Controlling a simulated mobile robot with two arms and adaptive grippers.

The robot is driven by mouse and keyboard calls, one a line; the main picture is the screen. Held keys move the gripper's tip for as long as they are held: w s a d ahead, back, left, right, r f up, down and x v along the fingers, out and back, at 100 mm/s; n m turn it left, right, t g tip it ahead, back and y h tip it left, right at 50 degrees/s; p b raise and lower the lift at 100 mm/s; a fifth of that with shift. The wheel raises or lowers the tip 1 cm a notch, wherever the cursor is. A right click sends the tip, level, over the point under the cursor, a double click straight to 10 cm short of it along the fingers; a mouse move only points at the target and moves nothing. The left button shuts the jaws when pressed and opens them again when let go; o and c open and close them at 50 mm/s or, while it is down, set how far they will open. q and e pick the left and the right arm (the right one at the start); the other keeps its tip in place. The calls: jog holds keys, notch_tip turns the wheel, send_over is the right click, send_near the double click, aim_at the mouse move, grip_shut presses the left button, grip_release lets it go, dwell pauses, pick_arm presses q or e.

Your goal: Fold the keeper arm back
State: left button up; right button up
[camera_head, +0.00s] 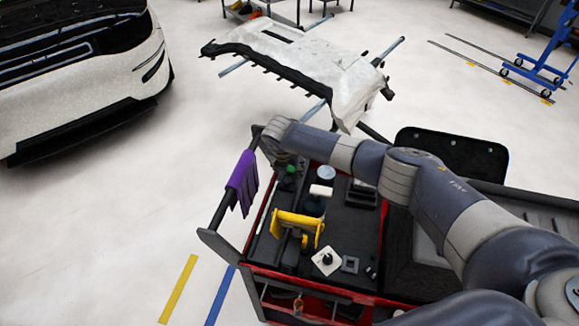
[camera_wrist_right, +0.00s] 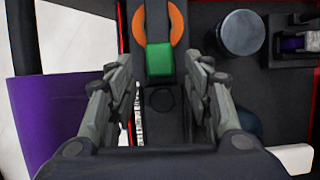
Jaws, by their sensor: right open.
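In the right wrist view a green block (camera_wrist_right: 159,62) sits at the near end of an orange curved part (camera_wrist_right: 176,25) with a dark middle. I cannot tell for sure which piece is the keeper arm. My right gripper (camera_wrist_right: 165,70) is open, with one finger on each side of the green block and clear space between block and fingers. In the head view my right gripper (camera_head: 288,160) is over the far left part of the cart top, and the green piece (camera_head: 291,171) shows just below it. The orange part is hidden there. My left gripper is not in view.
The red-edged cart (camera_head: 262,225) carries a yellow tool (camera_head: 297,224), a grey-topped cylinder (camera_head: 326,173) and a white square piece (camera_head: 326,261). A purple cloth (camera_head: 242,182) hangs on the cart's left handle. A white bumper (camera_head: 300,60) lies on a stand beyond.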

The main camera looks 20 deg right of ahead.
jog(key=shift+x, duration=0.75)
jog(key=shift+r, duration=0.1)
grip_shut()
